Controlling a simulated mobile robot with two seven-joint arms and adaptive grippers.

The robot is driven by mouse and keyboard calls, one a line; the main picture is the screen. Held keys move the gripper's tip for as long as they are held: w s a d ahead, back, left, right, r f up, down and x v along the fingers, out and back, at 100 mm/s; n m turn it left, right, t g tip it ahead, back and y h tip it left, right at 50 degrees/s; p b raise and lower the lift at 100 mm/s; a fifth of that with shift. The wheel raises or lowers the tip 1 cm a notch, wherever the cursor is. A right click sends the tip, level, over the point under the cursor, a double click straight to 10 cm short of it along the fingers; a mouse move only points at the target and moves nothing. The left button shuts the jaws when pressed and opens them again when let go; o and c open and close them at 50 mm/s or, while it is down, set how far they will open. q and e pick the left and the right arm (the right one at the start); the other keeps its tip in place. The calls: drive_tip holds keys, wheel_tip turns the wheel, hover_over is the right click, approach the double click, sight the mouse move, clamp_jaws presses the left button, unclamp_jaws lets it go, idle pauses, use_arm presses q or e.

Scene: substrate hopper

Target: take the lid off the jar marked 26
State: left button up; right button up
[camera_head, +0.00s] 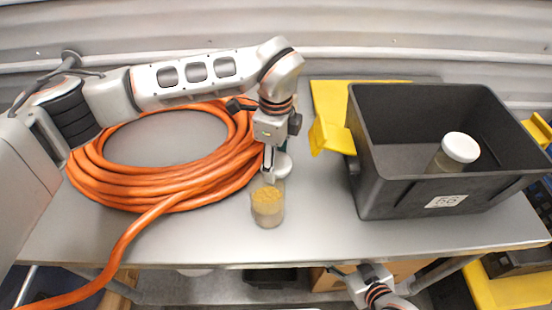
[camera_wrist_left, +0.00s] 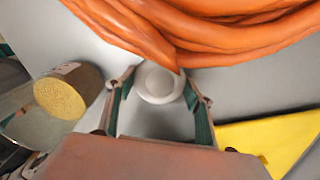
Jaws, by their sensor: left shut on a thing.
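My left gripper (camera_head: 274,172) is shut on a round white lid (camera_head: 284,166). In the left wrist view the lid (camera_wrist_left: 160,83) sits between the two fingers (camera_wrist_left: 160,90). I cannot tell whether it touches the table. A clear jar (camera_head: 267,207) of yellow-brown grains stands open and upright on the table, just in front of the lid. It also shows at the left of the left wrist view (camera_wrist_left: 50,105), apart from the fingers; its number is not readable. My right gripper (camera_head: 372,285) is low at the table's front edge, and its fingers are not clear.
An orange coiled hose (camera_head: 180,190) covers the left of the table (camera_head: 320,235). A dark grey bin (camera_head: 395,195) on the right holds another jar with a white lid (camera_head: 460,148); its label looks like 56. Yellow pieces (camera_head: 335,135) lie beside the bin. The front middle is clear.

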sight(276, 163)
use_arm(q)
drive_tip(key=shift+f, duration=0.1)
drive_tip(key=shift+f, duration=0.15)
drive_tip(key=o, duration=1.2)
drive_tip(key=shift+r, duration=0.3)
wheel_tip(276, 163, up, 12)
drive_tip(key=b, duration=0.1)
drive_tip(key=shift+b, duration=0.35)
